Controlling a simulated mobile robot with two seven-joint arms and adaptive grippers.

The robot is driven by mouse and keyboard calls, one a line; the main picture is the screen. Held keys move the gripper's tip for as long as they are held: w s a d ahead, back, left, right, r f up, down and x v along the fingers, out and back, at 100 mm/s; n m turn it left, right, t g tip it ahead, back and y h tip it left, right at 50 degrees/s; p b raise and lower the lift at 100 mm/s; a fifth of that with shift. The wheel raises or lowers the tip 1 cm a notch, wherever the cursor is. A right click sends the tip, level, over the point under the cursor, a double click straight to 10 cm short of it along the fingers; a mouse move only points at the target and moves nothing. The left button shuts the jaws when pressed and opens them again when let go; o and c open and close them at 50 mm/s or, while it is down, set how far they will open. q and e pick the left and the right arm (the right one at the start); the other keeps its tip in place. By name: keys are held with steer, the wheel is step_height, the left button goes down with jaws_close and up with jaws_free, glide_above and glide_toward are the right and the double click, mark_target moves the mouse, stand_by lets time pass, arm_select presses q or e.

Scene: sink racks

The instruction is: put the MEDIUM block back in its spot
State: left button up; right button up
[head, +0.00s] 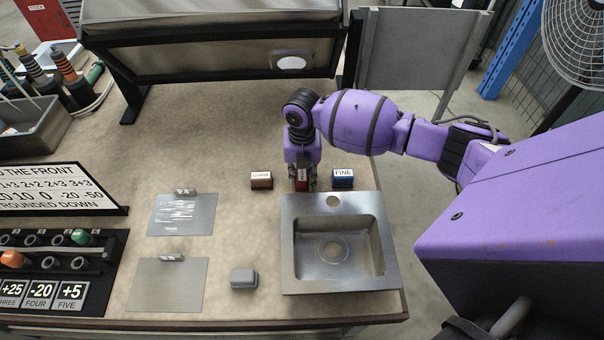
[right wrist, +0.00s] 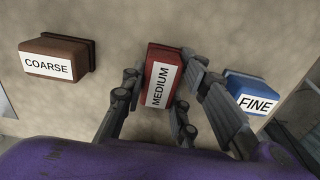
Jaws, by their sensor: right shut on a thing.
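The MEDIUM block (right wrist: 159,82) is red with a white label. In the head view it (head: 302,177) is between the COARSE and FINE blocks, behind the sink. My right gripper (right wrist: 165,80) is shut on it, one finger on each side. In the head view the right gripper (head: 302,183) points down at the block. The brown COARSE block (head: 261,180) is to its left and the blue FINE block (head: 343,179) to its right. I cannot tell whether the MEDIUM block touches the table. My left gripper is not in view.
The metal sink (head: 300,280) is just in front of the blocks. A grey block (head: 243,278) and two flat plates, a rear one (head: 182,220) and a front one (head: 168,290), lie to the left. A dark-framed panel (head: 210,45) stands at the back.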

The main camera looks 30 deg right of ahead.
mark_target(302, 173)
steer(key=shift+f, duration=0.25)
steer(key=o, duration=1.1)
step_height(302, 173, up, 12)
steer(key=shift+r, duration=0.25)
